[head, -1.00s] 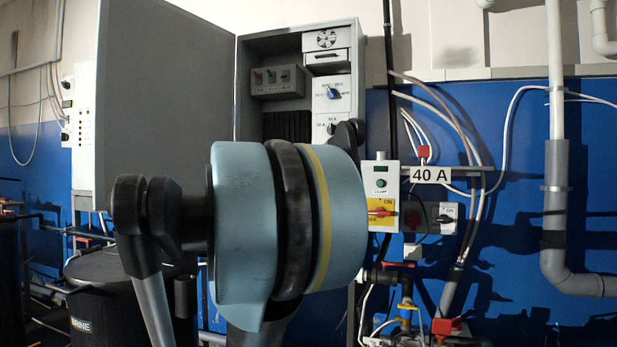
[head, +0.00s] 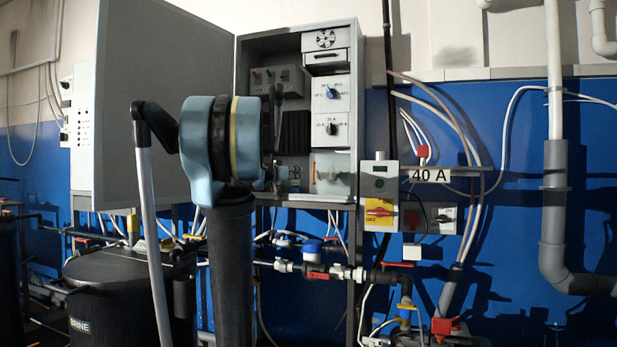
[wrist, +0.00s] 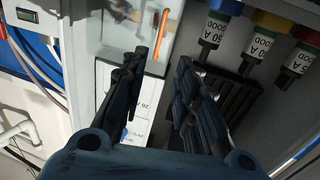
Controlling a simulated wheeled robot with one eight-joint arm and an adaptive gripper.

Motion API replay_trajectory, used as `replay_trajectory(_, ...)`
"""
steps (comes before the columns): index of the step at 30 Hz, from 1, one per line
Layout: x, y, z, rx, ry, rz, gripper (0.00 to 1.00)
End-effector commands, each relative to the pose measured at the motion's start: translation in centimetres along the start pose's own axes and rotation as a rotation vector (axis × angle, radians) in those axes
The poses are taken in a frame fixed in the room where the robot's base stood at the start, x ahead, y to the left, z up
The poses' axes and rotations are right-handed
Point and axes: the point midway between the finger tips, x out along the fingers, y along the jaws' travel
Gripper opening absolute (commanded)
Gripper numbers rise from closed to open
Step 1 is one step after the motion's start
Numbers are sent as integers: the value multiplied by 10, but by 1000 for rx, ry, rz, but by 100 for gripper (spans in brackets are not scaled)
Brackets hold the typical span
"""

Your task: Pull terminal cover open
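The terminal cover (head: 332,172) is a clear, see-through panel at the lower right inside the grey cabinet, below the dial modules. It looks closed. In the wrist view the cover (wrist: 116,25) shows at the top, with an orange part seen near it. My gripper (wrist: 161,60) is open, with nothing between its two dark fingers. Its fingertips point toward the cabinet interior, close to the cover's edge; I cannot tell whether they touch. In the head view my arm hides most of the gripper.
The cabinet's grey door (head: 150,110) stands wide open at the left. White dial modules (head: 331,110) sit above the cover. Several labelled plugs (wrist: 262,45) show in the wrist view. A 40 A switch box (head: 380,190) is at the right. Pipes and a black brine tank (head: 115,295) lie below.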

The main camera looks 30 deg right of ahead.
Motion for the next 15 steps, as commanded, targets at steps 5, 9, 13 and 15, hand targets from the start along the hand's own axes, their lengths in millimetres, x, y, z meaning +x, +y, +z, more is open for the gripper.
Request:
replay_trajectory(5, 31, 1, 0, 0, 0, 3, 28)
replay_trajectory(9, 54, 1, 0, 0, -1, 3, 28)
replay_trajectory(13, 74, 0, 0, 0, -1, 2, 28)
replay_trajectory(15, 86, 1, 0, 0, -1, 2, 28)
